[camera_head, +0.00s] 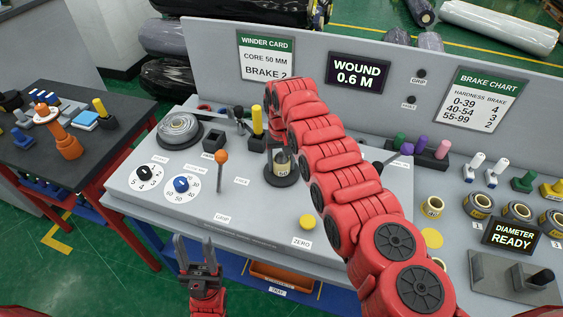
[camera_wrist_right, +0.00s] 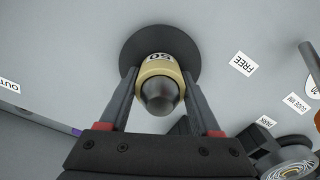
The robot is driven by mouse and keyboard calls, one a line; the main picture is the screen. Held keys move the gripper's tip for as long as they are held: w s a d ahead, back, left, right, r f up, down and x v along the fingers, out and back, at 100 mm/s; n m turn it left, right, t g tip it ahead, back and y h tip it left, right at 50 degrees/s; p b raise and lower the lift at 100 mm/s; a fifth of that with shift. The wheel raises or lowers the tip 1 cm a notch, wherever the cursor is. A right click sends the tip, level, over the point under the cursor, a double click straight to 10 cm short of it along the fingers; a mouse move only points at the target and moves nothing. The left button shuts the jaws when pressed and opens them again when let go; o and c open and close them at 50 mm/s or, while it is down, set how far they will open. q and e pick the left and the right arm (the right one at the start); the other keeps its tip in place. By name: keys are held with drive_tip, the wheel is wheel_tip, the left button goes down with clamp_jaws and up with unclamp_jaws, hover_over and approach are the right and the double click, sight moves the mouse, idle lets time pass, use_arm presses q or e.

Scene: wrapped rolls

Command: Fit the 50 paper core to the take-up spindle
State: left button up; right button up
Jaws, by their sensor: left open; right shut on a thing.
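The cream paper core (camera_head: 284,167) marked 50 is around the take-up spindle at the middle of the console. In the right wrist view the core (camera_wrist_right: 158,68) encircles the spindle, whose dark rounded tip (camera_wrist_right: 160,96) sticks out through it. The spindle's dark round base (camera_wrist_right: 187,47) lies behind; I cannot tell whether the core touches it. My right gripper (camera_wrist_right: 159,77) is shut on the core, one finger on each side. In the head view my red right arm hides part of it. My left gripper (camera_head: 198,250) is open and empty, in front of the console's near edge.
An orange-knobbed lever (camera_head: 221,158), two dials and a wound roll (camera_head: 179,130) stand left of the spindle. A yellow button (camera_head: 307,222) is in front. Other cores (camera_head: 432,206) and several rolls are at the right. The display reads DIAMETER READY (camera_head: 513,238).

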sight(281, 153)
drive_tip(key=o, duration=1.5)
drive_tip(key=shift+c, duration=0.2)
wheel_tip(281, 153, up, 8)
drive_tip(key=shift+f+b, duration=0.1)
drive_tip(key=shift+b, duration=1)
wheel_tip(281, 153, up, 10)
drive_tip(key=p, duration=0.7)
drive_tip(key=shift+f+p, duration=0.2)
drive_tip(key=shift+p, duration=0.2)
drive_tip(key=shift+s+f, duration=0.1)
drive_tip(key=shift+f, duration=0.05)
